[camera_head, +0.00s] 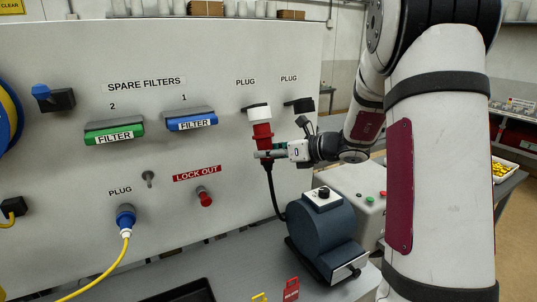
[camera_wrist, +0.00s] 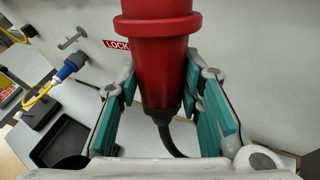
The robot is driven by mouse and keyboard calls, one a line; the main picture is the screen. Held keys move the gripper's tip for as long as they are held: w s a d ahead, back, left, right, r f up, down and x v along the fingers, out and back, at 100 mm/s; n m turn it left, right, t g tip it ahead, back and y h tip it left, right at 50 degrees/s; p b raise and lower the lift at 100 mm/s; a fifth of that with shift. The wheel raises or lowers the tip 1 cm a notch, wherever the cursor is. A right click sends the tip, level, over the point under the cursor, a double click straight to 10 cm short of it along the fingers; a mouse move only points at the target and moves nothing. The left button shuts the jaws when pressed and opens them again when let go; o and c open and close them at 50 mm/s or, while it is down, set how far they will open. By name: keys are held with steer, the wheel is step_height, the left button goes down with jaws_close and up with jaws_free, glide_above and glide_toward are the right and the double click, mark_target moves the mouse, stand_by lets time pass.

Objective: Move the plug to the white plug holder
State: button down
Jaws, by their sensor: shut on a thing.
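The red plug (camera_head: 262,134) stands upright at the white plug holder (camera_head: 259,112) on the grey panel, under the left of two PLUG labels. Its top meets the holder's underside in the head view; how deep it sits inside cannot be told. A black cable (camera_head: 272,190) hangs from its lower end. My gripper (camera_head: 268,154) comes in from the right and is shut on the plug's lower body. In the wrist view, the green-padded fingers of my gripper (camera_wrist: 160,80) stand on both sides of the red plug (camera_wrist: 158,55). The plug's top and the holder are outside that view.
A black plug holder (camera_head: 300,105) is to the right of the white one. A blue plug (camera_head: 126,217) with a yellow cable sits lower left. Green (camera_head: 114,134) and blue (camera_head: 191,122) filters and a red lock-out knob (camera_head: 205,198) are on the panel. A dark blue machine (camera_head: 322,235) stands below my gripper.

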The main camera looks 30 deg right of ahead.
mark_target(270, 138)
steer(key=shift+w+r+p, duration=0.15)
steer(key=shift+w+r, duration=0.1)
steer(key=shift+r, duration=0.4)
steer(key=shift+w+r+p, duration=0.1)
steer(key=shift+w+r, duration=0.1)
steer(key=shift+r, duration=0.5)
steer(key=shift+w+r+p, duration=0.15)
steer(key=shift+w+r, duration=0.1)
steer(key=shift+r, duration=0.4)
steer(key=c, duration=1)
jaws_free()
steer(key=shift+c, duration=0.2)
steer(key=shift+f, duration=0.1)
steer(key=shift+s, duration=0.1)
steer(key=shift+s+d, duration=0.2)
steer(key=v, duration=1.1)
steer(key=shift+s, duration=0.15)
